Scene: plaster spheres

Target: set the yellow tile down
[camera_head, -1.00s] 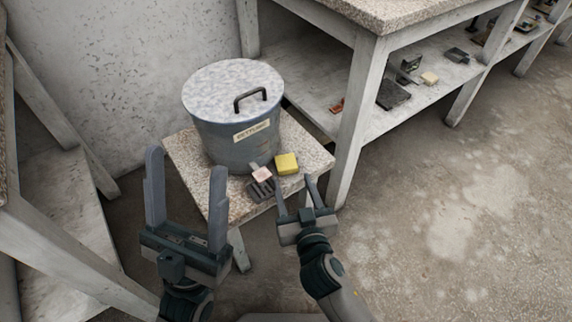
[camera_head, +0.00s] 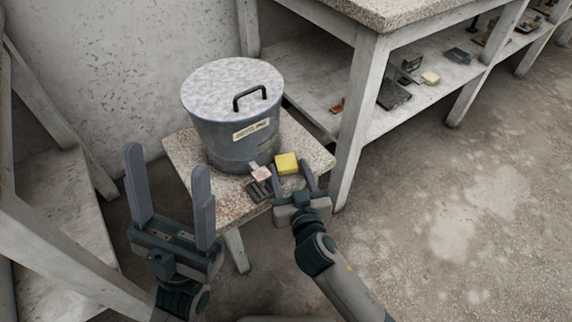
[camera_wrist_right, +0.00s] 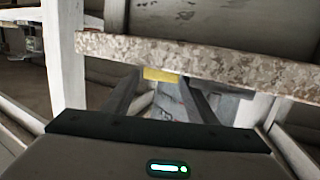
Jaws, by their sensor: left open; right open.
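The yellow tile (camera_head: 286,163) shows over the top of the small stone-topped table (camera_head: 215,205), at the right of the grey lidded bin. My right gripper (camera_head: 293,171) is open, with its fingertips close to the tile's near side. In the right wrist view the yellow tile (camera_wrist_right: 152,74) shows as a thin strip between the fingertips, just below the slab edge in the picture. Whether the fingers touch it I cannot tell. My left gripper (camera_head: 167,158) is open and empty, left of the table and pointing up in the picture.
The grey bin (camera_head: 235,115) takes up much of the tabletop. A pale pink block (camera_head: 261,174) and a dark ribbed item (camera_head: 258,190) lie left of the tile. A long workbench (camera_head: 345,150) stands at right. The floor at right is clear.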

